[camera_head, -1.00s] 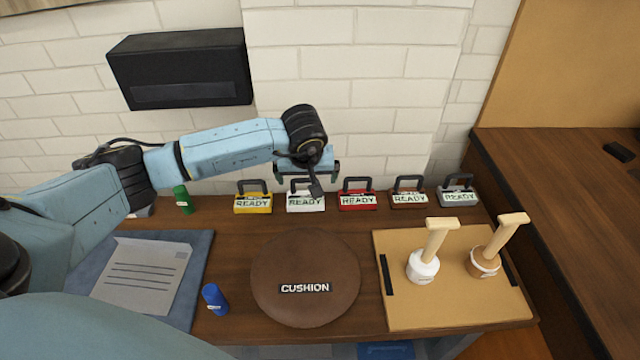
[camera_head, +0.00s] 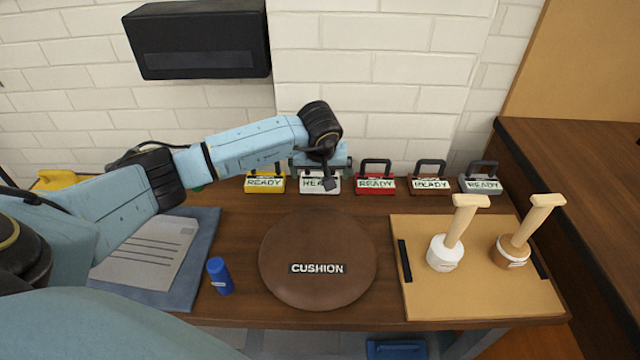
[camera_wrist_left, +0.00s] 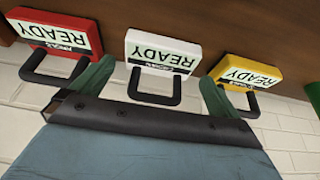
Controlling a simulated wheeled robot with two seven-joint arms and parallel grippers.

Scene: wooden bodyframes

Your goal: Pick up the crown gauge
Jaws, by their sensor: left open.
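Several handled gauges marked READY stand in a row at the back of the table. The white gauge (camera_head: 307,186) has a dark loop handle; it also shows in the left wrist view (camera_wrist_left: 162,50). Its second, smaller label line is too small to read surely, so I cannot confirm which gauge is the crown one. My left gripper (camera_head: 322,176) is at the white gauge and partly hides it. In the left wrist view, its green fingers (camera_wrist_left: 155,82) are open, with the white gauge's handle between them and gaps on both sides. My right gripper is not in view.
A yellow gauge (camera_head: 264,184) and a red gauge (camera_head: 375,185) flank the white one closely. Brown (camera_head: 429,185) and grey (camera_head: 480,185) gauges stand further right. A round cushion (camera_head: 318,245), blue cylinder (camera_head: 220,277) and board (camera_head: 430,295) with two wooden-handled tools lie nearer.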

